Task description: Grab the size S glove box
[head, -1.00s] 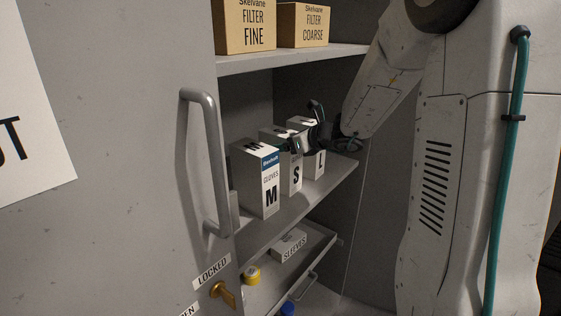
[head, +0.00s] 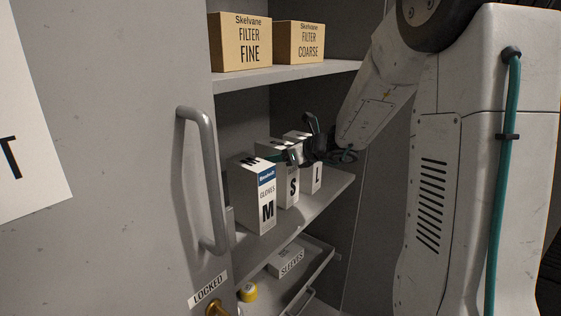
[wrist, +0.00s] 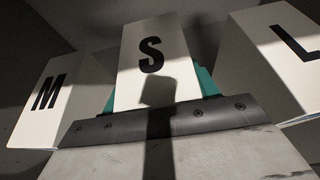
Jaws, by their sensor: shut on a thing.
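The size S glove box (head: 291,187) is a white upright box in the middle of a row on the cabinet's middle shelf. Its face with a black S fills the centre of the wrist view (wrist: 153,60). My gripper (wrist: 155,95) is shut on it, with teal fingers on both sides of the box. In the head view my gripper (head: 294,154) reaches in from the right at the top of the box. The far finger and the box's rear are largely hidden.
The M glove box (head: 252,196) stands close on the left and the L box (head: 315,178) on the right. Filter boxes (head: 240,42) sit on the shelf above. A sleeves box (head: 287,262) lies below. The cabinet door handle (head: 205,180) stands at the left.

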